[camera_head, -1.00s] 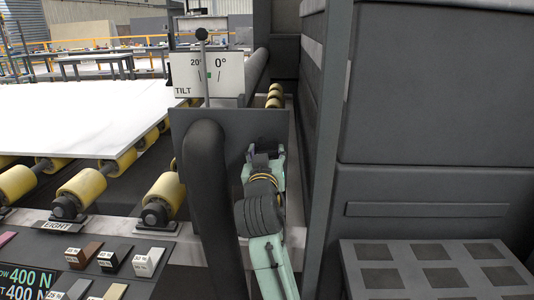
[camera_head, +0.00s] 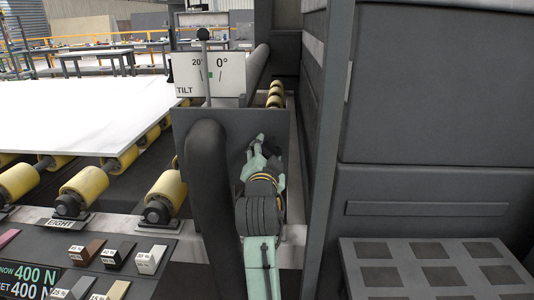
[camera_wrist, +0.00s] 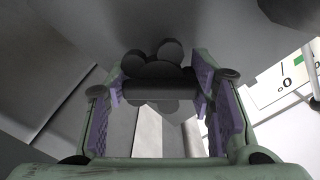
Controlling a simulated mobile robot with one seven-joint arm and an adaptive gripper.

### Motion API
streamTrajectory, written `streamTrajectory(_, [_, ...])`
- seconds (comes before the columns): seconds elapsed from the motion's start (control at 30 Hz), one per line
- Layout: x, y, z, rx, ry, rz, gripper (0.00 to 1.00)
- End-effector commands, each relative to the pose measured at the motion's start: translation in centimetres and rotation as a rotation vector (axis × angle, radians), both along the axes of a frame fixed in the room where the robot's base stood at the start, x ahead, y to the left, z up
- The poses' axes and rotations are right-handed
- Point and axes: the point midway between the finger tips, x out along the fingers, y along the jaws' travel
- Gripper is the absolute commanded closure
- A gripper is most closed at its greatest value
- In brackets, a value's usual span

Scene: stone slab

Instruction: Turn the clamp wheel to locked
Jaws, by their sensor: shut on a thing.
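The clamp wheel (camera_wrist: 152,72) is a dark, lobed knob in the upper middle of the wrist view. My gripper (camera_wrist: 163,88) has its purple-padded fingers on either side of it and is shut on it. In the head view my pale green gripper (camera_head: 257,146) reaches to the dark panel (camera_head: 226,122), right of a thick dark hose-like tube. There the wheel is mostly hidden behind the fingers, and I cannot read its lock position.
A tilt gauge (camera_head: 210,73) with a ball-topped lever stands above the panel. A white slab (camera_head: 70,112) lies on yellow rollers at left. A tall dark cabinet (camera_head: 435,90) closes off the right side. Labelled blocks (camera_head: 112,258) sit at lower left.

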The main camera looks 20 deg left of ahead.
Motion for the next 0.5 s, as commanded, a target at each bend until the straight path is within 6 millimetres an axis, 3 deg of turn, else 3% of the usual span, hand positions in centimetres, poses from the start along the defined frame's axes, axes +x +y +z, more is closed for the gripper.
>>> streamTrajectory(0.5, [-0.04,0.13,0.07,0.441,0.126,0.001,0.79])
